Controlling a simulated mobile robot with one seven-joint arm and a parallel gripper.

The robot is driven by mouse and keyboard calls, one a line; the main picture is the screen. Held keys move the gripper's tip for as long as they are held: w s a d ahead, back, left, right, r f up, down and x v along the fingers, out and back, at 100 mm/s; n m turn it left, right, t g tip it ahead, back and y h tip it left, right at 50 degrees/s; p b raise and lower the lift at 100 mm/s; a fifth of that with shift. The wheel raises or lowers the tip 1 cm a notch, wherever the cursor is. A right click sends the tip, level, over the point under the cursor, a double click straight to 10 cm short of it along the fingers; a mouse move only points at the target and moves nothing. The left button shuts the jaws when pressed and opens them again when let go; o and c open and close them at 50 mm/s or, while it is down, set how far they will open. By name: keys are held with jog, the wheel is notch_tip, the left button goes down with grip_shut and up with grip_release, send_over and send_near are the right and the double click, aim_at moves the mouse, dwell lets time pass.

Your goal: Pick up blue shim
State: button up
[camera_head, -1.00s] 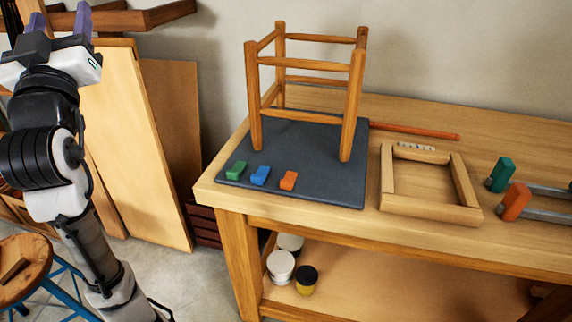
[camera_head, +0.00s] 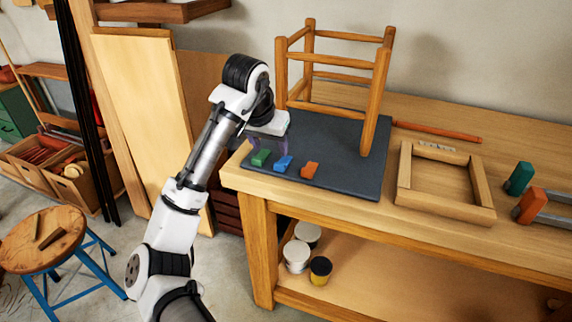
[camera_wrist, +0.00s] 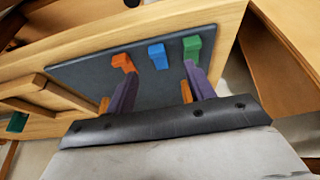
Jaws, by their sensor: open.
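The blue shim (camera_head: 283,163) lies on the dark mat (camera_head: 345,180) between the green shim (camera_head: 260,158) and the orange shim (camera_head: 309,170). In the wrist view the blue shim (camera_wrist: 158,56) lies past the fingertips, between the orange shim (camera_wrist: 123,63) and the green shim (camera_wrist: 192,47). My gripper (camera_head: 270,144) is above the mat, close to the green and blue shims. In the wrist view my gripper (camera_wrist: 160,72) is open, with purple fingers apart and nothing between them.
An upturned stool frame (camera_head: 372,110) stands on the mat behind the shims. A wooden frame (camera_head: 446,210) and clamps (camera_head: 530,205) lie to the right on the bench (camera_head: 240,180). A round stool (camera_head: 45,240) stands on the floor at left.

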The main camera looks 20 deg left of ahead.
aim_at(279, 164)
jog(key=x, duration=0.3)
jog(key=shift+w+f, duration=0.1)
jog(key=shift+f, duration=0.05)
jog(key=shift+d+p+x, duration=0.15)
jog(key=shift+p+x, duration=0.3)
jog(key=shift+x, duration=0.9)
jog(key=shift+d+p+x, duration=0.2)
jog(key=shift+p+x, duration=0.2)
jog(key=shift+x, duration=1)
jog(key=shift+w, duration=0.15)
jog(key=shift+c, duration=0.3)
jog(key=c, duration=0.9)
